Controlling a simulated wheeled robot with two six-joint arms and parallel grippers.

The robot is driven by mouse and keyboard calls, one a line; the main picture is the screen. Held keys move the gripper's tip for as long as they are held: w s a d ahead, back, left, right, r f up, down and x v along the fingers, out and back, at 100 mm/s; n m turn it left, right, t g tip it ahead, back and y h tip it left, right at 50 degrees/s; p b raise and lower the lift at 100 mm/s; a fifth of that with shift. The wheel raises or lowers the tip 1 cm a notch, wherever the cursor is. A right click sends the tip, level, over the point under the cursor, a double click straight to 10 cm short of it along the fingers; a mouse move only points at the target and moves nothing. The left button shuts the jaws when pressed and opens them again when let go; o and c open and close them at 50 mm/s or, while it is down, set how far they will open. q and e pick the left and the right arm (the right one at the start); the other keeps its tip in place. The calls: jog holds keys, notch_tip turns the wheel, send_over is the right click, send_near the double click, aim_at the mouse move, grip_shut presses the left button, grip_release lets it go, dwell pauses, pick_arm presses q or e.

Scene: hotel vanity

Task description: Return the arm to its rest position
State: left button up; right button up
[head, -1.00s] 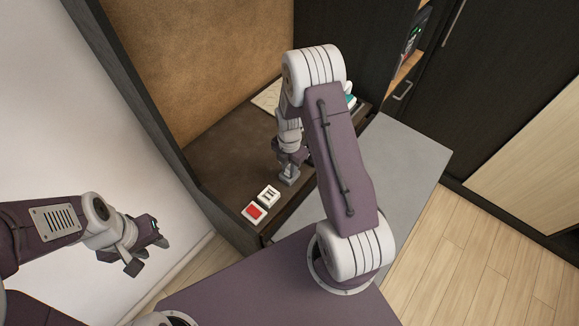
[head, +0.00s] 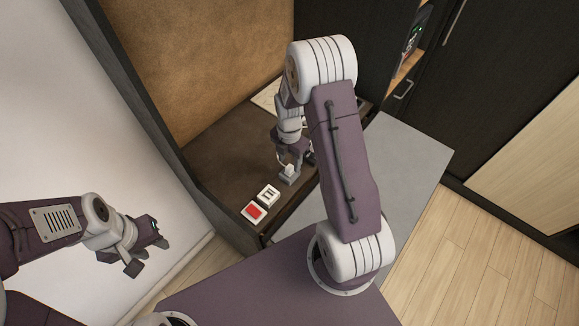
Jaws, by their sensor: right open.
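My right arm reaches over the dark brown counter (head: 225,150). Its gripper (head: 294,161) points down and is open just above a small grey-and-white block (head: 289,176). The block stands on the counter, and part of its top is hidden by the fingers. I cannot tell whether the fingers touch it. My left gripper (head: 150,257) is at the left, away from the counter in front of the white wall. Its two fingers are apart, with nothing between them.
A red-topped white block (head: 254,212) and a white block with dark marks (head: 268,195) sit in a row near the counter's front edge. A pale flat item (head: 266,96) lies behind, partly hidden by my right arm. A grey surface (head: 410,150) adjoins at right.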

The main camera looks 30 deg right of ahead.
notch_tip(320, 180, up, 5)
jog(key=shift+s+f, duration=0.1)
jog(key=shift+a, duration=0.15)
jog(key=s+a+r+t+b, duration=0.1)
jog(key=s+a+r, duration=0.2)
jog(key=a+r, duration=0.2)
jog(key=s+a+f+m, duration=0.1)
jog(key=s+m, duration=0.8)
jog(key=m, duration=1.3)
jog(key=shift+s+a+m, duration=0.35)
jog(key=shift+a+m, duration=0.05)
jog(key=shift+a, duration=0.2)
